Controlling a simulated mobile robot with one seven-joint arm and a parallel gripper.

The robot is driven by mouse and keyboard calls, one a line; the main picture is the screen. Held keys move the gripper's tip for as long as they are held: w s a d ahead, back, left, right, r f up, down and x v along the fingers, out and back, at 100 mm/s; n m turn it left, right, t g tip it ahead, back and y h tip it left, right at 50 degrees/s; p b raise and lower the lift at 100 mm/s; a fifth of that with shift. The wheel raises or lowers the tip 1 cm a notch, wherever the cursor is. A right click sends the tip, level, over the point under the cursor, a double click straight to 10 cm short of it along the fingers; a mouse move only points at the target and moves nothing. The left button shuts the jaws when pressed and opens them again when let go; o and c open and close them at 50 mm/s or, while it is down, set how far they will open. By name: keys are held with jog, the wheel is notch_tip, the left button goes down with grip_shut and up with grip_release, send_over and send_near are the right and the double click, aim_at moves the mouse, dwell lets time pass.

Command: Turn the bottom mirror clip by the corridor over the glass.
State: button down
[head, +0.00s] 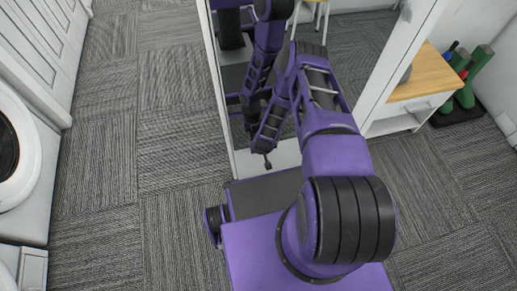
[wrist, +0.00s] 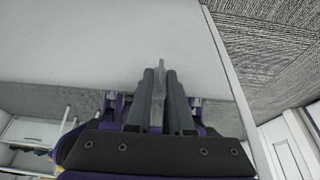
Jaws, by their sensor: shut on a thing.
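The mirror (head: 345,50) stands upright ahead, its glass reflecting the room and my purple arm. A pale panel (head: 245,160) runs along its foot; the panel fills the upper part of the wrist view (wrist: 110,40). My gripper (head: 267,160) is low at the mirror's foot, nearer its left, corridor-side edge. In the wrist view my gripper (wrist: 160,74) is shut on a thin grey piece, the mirror clip (wrist: 158,82), close to the line between panel and glass. The fingers hide most of the clip, and I cannot tell how far it is turned. In the head view the clip cannot be made out.
A white washer (head: 25,150) and a white door (head: 45,40) line the left side. Carpet between them and the mirror is free (head: 135,130). At right stand a wood-topped white cabinet (head: 425,75) and green bottle-like objects (head: 470,80) on a dark base.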

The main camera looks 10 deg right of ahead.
jog(key=shift+s+f, duration=0.1)
jog(key=c, duration=1)
grip_release()
jog(key=shift+r, duration=0.2)
